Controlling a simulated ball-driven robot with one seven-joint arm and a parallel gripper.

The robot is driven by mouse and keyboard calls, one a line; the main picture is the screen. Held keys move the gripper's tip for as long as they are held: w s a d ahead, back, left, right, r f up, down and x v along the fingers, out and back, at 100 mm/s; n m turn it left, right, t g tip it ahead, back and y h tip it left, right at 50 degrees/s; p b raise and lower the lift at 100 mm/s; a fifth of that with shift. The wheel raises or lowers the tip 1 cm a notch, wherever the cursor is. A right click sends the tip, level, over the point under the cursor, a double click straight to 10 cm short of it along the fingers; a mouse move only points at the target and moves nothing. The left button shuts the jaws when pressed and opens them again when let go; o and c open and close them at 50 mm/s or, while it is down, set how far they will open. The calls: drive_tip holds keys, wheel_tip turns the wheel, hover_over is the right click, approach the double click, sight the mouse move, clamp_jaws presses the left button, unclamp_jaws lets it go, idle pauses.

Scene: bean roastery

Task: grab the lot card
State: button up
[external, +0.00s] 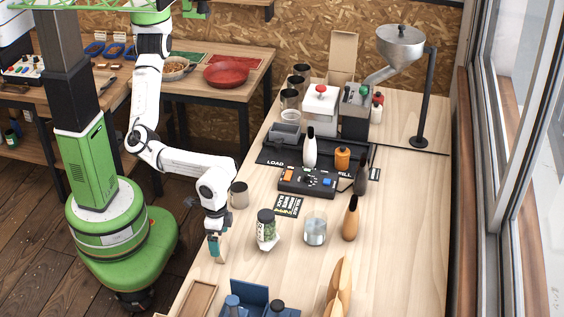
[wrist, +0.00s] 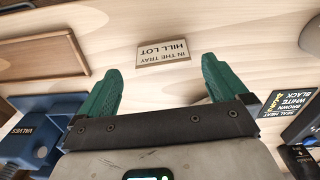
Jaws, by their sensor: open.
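The lot card, a small tan card printed "HILL LOT IN THE TRAY" (wrist: 163,52), lies on the pale wood tabletop in the wrist view, its print upside down. My gripper (wrist: 161,68) is open, its green fingers spread to either side with the card between and just beyond their tips. No finger is seen touching it. In the external view my gripper (external: 216,248) points down over the near left part of the bench. I cannot make out the card there.
A wooden tray (external: 188,309) and a blue valves box (wrist: 45,125) stand near my gripper. A black printed card (external: 288,206) lies behind a jar of green contents (external: 266,229). A metal cup (external: 239,195) stands near my wrist. Bare tabletop surrounds the card.

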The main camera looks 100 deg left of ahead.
sight(222, 245)
drive_tip(key=shift+w+a+f+p, duration=0.1)
drive_tip(key=shift+w+f+p, duration=0.1)
drive_tip(key=shift+f, duration=1)
drive_tip(key=shift+w+a+f+p, duration=0.1)
drive_tip(key=shift+f+p, duration=0.05)
drive_tip(key=shift+f, duration=1)
drive_tip(key=c, duration=1)
